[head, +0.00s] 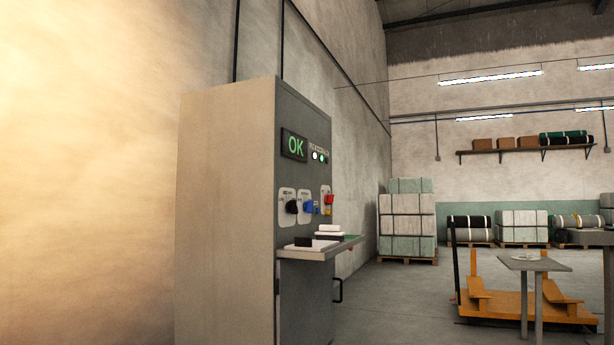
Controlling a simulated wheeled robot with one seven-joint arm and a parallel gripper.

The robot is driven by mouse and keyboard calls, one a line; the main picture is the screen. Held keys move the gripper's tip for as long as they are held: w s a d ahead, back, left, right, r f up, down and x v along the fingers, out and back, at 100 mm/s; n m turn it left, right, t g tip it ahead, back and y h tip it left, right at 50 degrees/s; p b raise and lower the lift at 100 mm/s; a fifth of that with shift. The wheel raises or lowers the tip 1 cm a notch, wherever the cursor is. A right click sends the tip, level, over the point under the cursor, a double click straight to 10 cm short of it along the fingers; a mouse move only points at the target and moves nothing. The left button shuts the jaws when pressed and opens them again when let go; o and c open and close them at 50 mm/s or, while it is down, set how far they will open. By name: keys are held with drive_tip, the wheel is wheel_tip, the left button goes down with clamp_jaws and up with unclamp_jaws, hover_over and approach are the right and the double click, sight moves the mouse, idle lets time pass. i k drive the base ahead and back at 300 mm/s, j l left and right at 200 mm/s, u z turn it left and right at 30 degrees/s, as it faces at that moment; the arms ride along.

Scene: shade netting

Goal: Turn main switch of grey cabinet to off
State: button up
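The grey cabinet (225,200) stands against the left wall, its front turned to the right and seen at a steep angle. A display (294,145) on the front reads OK in green. Below it are a black knob (291,206), a blue knob (308,207) and a red handle (328,199), each on a pale plate. The labels are too small to read, so I cannot tell which one is the main switch or its position. My gripper is not in view.
A shelf (345,244) juts from the cabinet front below the knobs, with small black and white items on it. An orange cart (500,305) and a small grey table (535,264) stand at the right. Stacked pale bales (407,220) sit behind. The floor (395,300) between is clear.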

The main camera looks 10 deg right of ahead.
sight(328, 200)
drive_tip(key=i+l+u, duration=0.25)
drive_tip(key=i+l, duration=0.95)
drive_tip(key=i, duration=0.05)
